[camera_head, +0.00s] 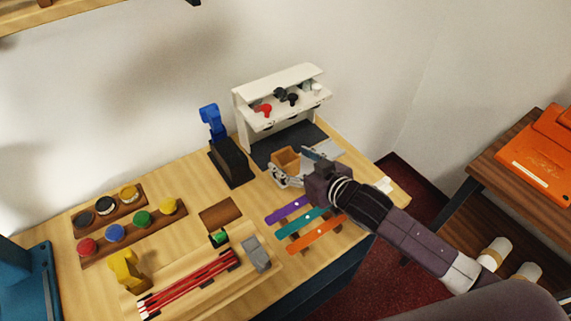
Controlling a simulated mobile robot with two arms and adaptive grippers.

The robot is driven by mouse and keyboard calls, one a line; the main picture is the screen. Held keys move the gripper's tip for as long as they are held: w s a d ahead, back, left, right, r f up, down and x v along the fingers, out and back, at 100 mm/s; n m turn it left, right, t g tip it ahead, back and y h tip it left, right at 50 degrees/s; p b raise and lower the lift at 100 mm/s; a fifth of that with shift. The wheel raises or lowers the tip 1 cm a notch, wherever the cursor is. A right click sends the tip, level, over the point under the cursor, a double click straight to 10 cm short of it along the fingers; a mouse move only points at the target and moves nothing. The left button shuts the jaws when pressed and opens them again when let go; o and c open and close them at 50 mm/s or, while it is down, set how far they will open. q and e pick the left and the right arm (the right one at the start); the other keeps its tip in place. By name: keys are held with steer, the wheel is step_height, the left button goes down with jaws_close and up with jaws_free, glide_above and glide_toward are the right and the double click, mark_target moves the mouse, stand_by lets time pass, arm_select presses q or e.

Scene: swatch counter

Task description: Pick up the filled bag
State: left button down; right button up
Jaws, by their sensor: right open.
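A small brown open-topped bag (286,157) stands on the wooden counter, in front of the white shelf unit. I take it for the filled bag; its contents are too small to make out. My right gripper (297,168) reaches in from the right and is open. Its fingers are right at the bag, one low at its front and one near its right side. Whether they touch it I cannot tell. The gripper hides part of the bag's lower right. My left gripper is out of view.
The white shelf unit (241,105) stands behind the bag, on a dark mat (262,152). A black stand with a blue top (232,165) is to the left. Purple, teal and orange strips (316,234) lie in front. Paint pots and red rods fill the left side.

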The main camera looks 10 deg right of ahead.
steer(key=x, duration=0.2)
steer(key=shift+w+a+f, duration=0.1)
steer(key=shift+w+a, duration=0.1)
steer(key=shift+w, duration=0.1)
steer(key=shift+w+f, duration=0.1)
steer(key=shift+f, duration=0.05)
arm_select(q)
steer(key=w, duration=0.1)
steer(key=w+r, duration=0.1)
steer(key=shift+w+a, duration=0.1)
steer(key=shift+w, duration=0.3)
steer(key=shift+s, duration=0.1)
arm_select(e)
steer(key=shift+c, duration=0.7)
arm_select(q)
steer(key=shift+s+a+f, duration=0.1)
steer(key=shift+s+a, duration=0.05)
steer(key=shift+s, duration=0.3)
arm_select(e)
steer(key=c, duration=0.8)
steer(key=shift+c, duration=0.2)
